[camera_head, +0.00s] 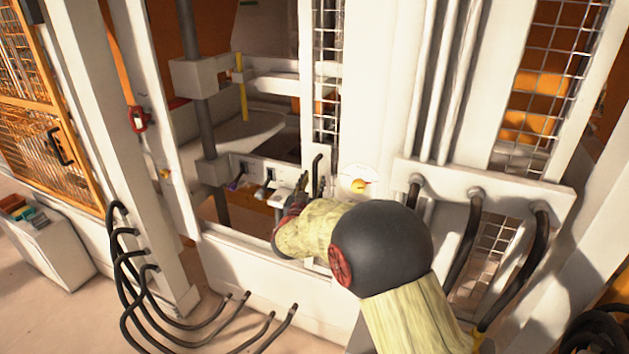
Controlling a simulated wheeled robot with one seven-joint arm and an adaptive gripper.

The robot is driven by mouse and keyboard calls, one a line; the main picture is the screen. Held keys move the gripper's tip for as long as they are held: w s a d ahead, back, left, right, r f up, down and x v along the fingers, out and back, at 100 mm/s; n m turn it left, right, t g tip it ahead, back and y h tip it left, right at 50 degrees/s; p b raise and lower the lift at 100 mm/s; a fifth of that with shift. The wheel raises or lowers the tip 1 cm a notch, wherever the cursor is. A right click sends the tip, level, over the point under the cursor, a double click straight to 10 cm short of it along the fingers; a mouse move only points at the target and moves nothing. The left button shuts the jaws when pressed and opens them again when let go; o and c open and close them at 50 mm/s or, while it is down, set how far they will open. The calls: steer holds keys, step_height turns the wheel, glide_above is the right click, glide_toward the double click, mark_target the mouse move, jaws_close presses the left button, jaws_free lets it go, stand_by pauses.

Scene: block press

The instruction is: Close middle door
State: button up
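The middle door (325,127) is a white frame with wire mesh, seen narrow near the picture's centre. The opening to its left shows the press inside, so the door stands open. A black bar handle (316,172) sits on the door's lower part. My gripper (302,184) is just left of the handle, pointing up and away from me. It is small and partly behind my wrist, so I cannot tell whether its fingers are apart or touch the handle. My arm hides the door's lower edge.
A white post with a red lock (138,119) stands left of the opening. A yellow-red knob (359,185) is right of the door. Black hoses (476,235) hang at right and others lie in front at left. An orange mesh door (50,130) is far left.

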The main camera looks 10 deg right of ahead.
steer(key=shift+x, duration=1.2)
steer(key=shift+c, duration=1.1)
jaws_close()
